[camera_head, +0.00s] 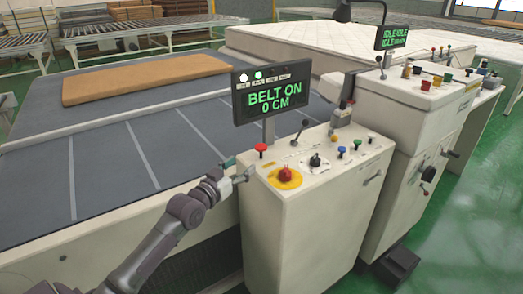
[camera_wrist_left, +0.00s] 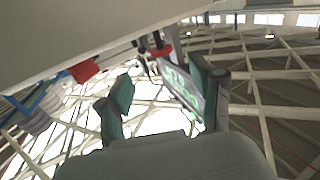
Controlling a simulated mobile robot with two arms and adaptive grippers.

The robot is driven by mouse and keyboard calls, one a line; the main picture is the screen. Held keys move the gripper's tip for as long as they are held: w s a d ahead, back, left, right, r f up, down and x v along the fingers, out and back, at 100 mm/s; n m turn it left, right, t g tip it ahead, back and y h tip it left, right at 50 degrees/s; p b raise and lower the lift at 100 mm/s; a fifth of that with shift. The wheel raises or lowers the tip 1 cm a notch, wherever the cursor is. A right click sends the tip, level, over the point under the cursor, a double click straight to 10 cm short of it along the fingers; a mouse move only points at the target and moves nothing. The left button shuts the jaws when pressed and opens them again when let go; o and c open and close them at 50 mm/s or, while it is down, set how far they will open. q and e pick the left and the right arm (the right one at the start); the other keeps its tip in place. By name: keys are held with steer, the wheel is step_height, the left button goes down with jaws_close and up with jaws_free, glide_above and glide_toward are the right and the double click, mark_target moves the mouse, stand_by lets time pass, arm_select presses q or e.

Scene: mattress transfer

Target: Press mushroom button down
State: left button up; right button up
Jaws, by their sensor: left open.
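A red mushroom-shaped button (camera_head: 261,149) stands on a short stem at the near left corner of the control box (camera_head: 310,240). A second, larger red mushroom button (camera_head: 286,174) sits on a round yellow plate in front of it. My left gripper (camera_head: 240,169) is open and empty at the left edge of the box top, just left of both buttons and apart from them. In the left wrist view, its two greenish fingers (camera_wrist_left: 160,88) are spread, with red parts beyond them; I cannot tell which button each is. My right gripper is not in view.
A screen (camera_head: 272,91) reading "BELT ON 0 CM" rises behind the buttons. Levers and coloured buttons fill the box's right side. A grey belt (camera_head: 100,155) with a tan slab (camera_head: 145,78) lies left; a second console (camera_head: 425,100) stands right.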

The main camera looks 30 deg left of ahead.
mark_target(259, 150)
arm_select(q)
steer(key=w, duration=1)
steer(key=shift+w+f, duration=0.1)
steer(key=shift+w, duration=0.1)
jaws_close()
